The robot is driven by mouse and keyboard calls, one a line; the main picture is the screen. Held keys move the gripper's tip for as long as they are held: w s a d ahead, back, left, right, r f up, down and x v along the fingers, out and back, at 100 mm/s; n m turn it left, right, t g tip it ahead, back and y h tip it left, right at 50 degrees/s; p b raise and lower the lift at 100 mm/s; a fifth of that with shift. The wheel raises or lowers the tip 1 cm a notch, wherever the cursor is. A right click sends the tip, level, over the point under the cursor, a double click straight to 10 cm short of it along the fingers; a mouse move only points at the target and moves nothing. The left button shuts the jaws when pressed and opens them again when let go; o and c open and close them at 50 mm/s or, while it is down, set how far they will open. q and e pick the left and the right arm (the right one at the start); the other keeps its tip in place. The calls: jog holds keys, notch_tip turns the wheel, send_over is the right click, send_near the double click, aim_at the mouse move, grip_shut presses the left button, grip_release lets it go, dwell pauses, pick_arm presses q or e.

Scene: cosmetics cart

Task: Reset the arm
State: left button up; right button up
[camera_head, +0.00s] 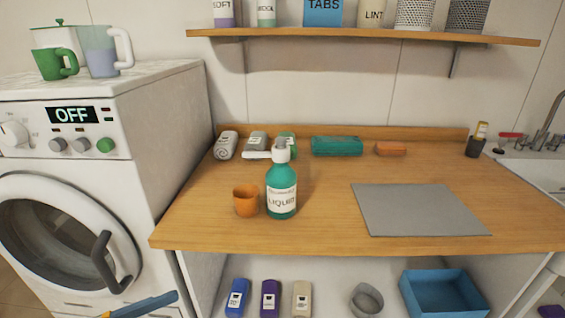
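Neither of my grippers can be made out in the head view. A green pump bottle (281,196) labelled liquid, with a white pump top, stands upright on the wooden counter (330,240) left of its middle. An orange cup (246,201) stands just left of the bottle. A flat grey mat (420,210) lies bare on the right part of the counter.
Rolled cloths (227,146), a teal pack (337,146) and an orange block (391,149) line the counter's back. A shelf (370,36) hangs above. A washing machine (60,230) stands left; a blue bin (443,293) sits below. A blue piece (143,305) at bottom left is cut off.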

pick_arm(q)
jog(key=w+a+f+n+t+y+p, duration=0.2)
jog(key=w+a+f+n+t+y, duration=0.75)
jog(key=n, duration=1.05)
notch_tip(320, 180, down, 16)
jog(key=s+a+n+g+y+p, duration=0.1)
jog(key=s+a+n+g+y, duration=0.25)
jog(key=n+y, duration=0.65)
jog(key=s+d+f+n+g+h+p, duration=0.1)
jog(key=s+d+f+n+g, duration=0.15)
jog(key=s+f+n, duration=0.35)
jog(key=s+d+f+n+g+h, duration=0.1)
jog(key=s+d+f+n+g, duration=0.2)
jog(key=f, duration=0.4)
jog(key=s+d+f+n+g, duration=0.3)
jog(key=s+g, duration=0.1)
jog(key=s, duration=0.5)
jog(key=s+d+f+n+g+p, duration=0.1)
jog(key=s+f+g, duration=0.3)
jog(key=s, duration=0.4)
jog(key=shift+s+d+f+n, duration=0.2)
jog(key=shift+s+d+n, duration=0.2)
jog(key=shift+d+n, duration=0.5)
pick_arm(e)
jog(key=r, duration=0.5)
jog(key=shift+w+a+r, duration=0.1)
jog(key=shift+w, duration=0.3)
